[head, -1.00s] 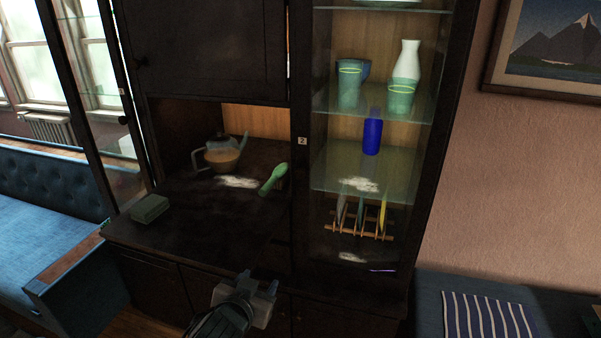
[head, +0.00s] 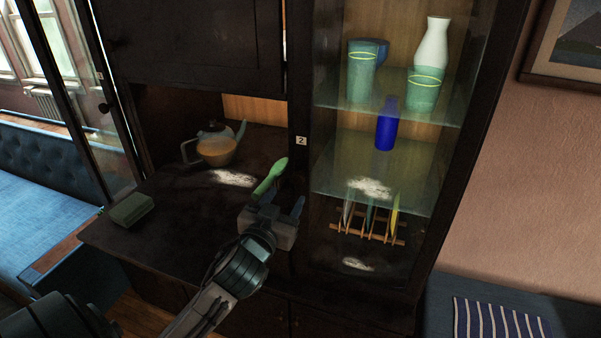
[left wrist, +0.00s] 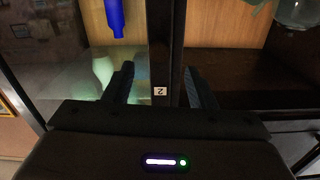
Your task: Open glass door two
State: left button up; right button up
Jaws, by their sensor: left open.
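Glass door two (head: 335,240) is the tall glass door in a dark frame at the right of the cabinet. It looks shut. Its small "2" label (head: 300,140) is on the left frame strip, and the label also shows upside down in the left wrist view (left wrist: 160,91). My left gripper (head: 283,200) is open and empty in front of the cabinet, below and left of the label. In the left wrist view its fingers (left wrist: 158,88) lie either side of the dark frame strip. I cannot tell whether they touch it. No door handle shows clearly. My right gripper is not in view.
Behind the glass are a blue bottle (head: 386,125), a white vase (head: 432,48), green glasses (head: 361,80) and a plate rack (head: 368,228). A teapot (head: 216,148), green long object (head: 270,177) and green box (head: 132,209) are on the counter. Another glass door (head: 60,85) stands open left.

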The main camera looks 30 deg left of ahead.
aim_at(297, 181)
pick_arm(q)
jog(key=x, duration=0.1)
jog(key=p+x, duration=0.1)
jog(key=x, duration=0.1)
jog(key=p+x, duration=0.1)
jog(key=shift+w+r, duration=0.35)
jog(key=x, duration=0.2)
jog(key=p+x, duration=0.1)
jog(key=shift+w+a+f, duration=0.15)
jog(key=shift+w+f, duration=0.15)
jog(key=shift+w, duration=0.1)
jog(key=shift+c, duration=0.9)
grip_shut()
jog(key=shift+f, duration=0.1)
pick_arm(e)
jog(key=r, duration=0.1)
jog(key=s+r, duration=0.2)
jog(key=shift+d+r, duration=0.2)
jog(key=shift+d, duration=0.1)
